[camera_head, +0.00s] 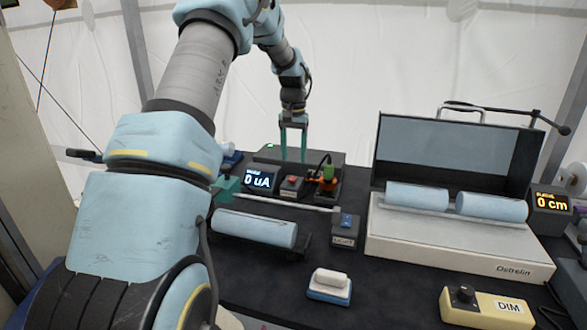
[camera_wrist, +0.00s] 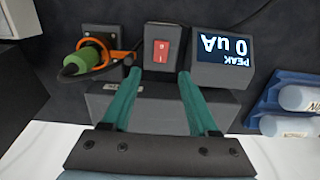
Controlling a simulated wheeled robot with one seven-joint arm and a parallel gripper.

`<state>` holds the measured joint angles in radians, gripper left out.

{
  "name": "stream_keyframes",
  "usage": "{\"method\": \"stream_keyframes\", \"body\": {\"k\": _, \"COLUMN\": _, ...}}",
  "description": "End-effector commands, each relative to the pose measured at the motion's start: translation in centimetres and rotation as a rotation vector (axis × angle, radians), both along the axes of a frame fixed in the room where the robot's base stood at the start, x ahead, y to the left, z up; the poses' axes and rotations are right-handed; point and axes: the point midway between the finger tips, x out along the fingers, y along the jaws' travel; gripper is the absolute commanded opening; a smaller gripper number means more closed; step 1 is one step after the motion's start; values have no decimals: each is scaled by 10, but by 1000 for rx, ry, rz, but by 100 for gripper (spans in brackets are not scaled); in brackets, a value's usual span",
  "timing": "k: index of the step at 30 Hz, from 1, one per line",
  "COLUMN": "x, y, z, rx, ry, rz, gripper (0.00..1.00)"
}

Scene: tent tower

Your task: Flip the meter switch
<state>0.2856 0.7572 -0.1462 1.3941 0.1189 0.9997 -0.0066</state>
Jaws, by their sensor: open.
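The red rocker switch (camera_head: 291,183) sits on a small dark box beside the meter (camera_head: 259,180), whose display reads 0 uA. In the wrist view the switch (camera_wrist: 161,50) lies just beyond my fingertips, between the meter (camera_wrist: 226,50) on the right and a green plug on the left. My gripper (camera_head: 293,158) points down behind the switch box, with its teal fingers apart and nothing between them. In the wrist view my gripper (camera_wrist: 159,73) is open, its tips roughly in line with the switch. I cannot tell the exact height gap.
The green plug with an orange ring (camera_wrist: 88,58) stands close beside the switch. A long dark box (camera_head: 330,158) lies behind it. In front are a light-blue cylinder (camera_head: 254,228) and the LIGHT switch box (camera_head: 345,228). The Ostrelin machine (camera_head: 460,248) fills the right.

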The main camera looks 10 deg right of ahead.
Motion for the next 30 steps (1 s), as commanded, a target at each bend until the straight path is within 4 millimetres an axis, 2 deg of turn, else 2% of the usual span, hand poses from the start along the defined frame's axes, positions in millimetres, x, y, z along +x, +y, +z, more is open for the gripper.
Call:
{"method": "stream_keyframes", "body": {"k": 6, "x": -1, "y": 1, "z": -37, "rx": 0, "ry": 3, "rz": -1, "gripper": 60}}
{"method": "stream_keyframes", "body": {"k": 10, "x": -1, "y": 1, "z": -52, "rx": 1, "ry": 2, "rz": 0, "gripper": 60}}
{"method": "stream_keyframes", "body": {"k": 15, "x": -1, "y": 0, "z": -61, "rx": -1, "ry": 0, "rz": 0, "gripper": 60}}
{"method": "stream_keyframes", "body": {"k": 22, "x": 0, "y": 0, "z": -62, "rx": 0, "ry": -1, "rz": 0, "gripper": 60}}
{"method": "stream_keyframes", "body": {"k": 23, "x": 0, "y": 0, "z": -62, "rx": 0, "ry": -1, "rz": 0, "gripper": 59}}
{"method": "stream_keyframes", "body": {"k": 30, "x": 0, "y": 0, "z": -62, "rx": 0, "ry": -1, "rz": 0, "gripper": 32}}
